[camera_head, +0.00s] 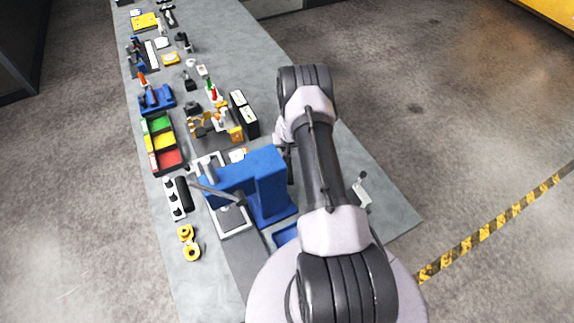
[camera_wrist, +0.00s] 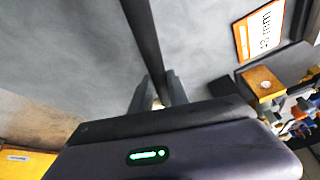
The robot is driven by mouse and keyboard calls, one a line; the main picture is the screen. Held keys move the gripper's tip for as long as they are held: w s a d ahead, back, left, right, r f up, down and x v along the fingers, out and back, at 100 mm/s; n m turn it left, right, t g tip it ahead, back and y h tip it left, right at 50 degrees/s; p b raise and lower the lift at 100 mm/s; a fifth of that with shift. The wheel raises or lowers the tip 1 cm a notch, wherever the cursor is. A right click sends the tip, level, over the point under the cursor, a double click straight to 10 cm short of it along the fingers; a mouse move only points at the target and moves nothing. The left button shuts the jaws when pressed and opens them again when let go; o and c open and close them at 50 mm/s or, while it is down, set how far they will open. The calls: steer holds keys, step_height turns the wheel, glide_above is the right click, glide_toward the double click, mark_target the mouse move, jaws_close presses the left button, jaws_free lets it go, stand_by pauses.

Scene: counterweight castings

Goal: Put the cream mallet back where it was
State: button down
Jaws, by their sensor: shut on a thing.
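My gripper (camera_wrist: 158,92) is shut in the wrist view, its two grey fingers close together. A long dark bar (camera_wrist: 147,45) runs from between the fingers to the top edge; it looks like the handle of the cream mallet. A small pale patch (camera_wrist: 156,104) shows between the finger bases, but I cannot tell whether it belongs to the mallet. No cream mallet head is clearly visible in either view. In the head view my arm reaches over the bench (camera_head: 375,190), and my fingertips are hidden behind the arm and the blue press.
A blue press (camera_head: 265,178) stands close to my wrist. Left of it are a bin tray in green, yellow and red (camera_head: 152,160), a black-and-white rack (camera_head: 171,199) and yellow rings (camera_head: 187,240). Dark upright boxes (camera_head: 243,112) stand beyond. A small metal item (camera_head: 361,188) is right of my arm.

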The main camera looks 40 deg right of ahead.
step_height(320, 180, down, 5)
steer(key=b, duration=0.3)
steer(key=shift+f+b, duration=0.1)
steer(key=shift+b, duration=0.2)
steer(key=shift+w+r, duration=0.1)
steer(key=shift+r, duration=0.15)
steer(key=shift+f, duration=0.2)
steer(key=c, duration=1.3)
jaws_free()
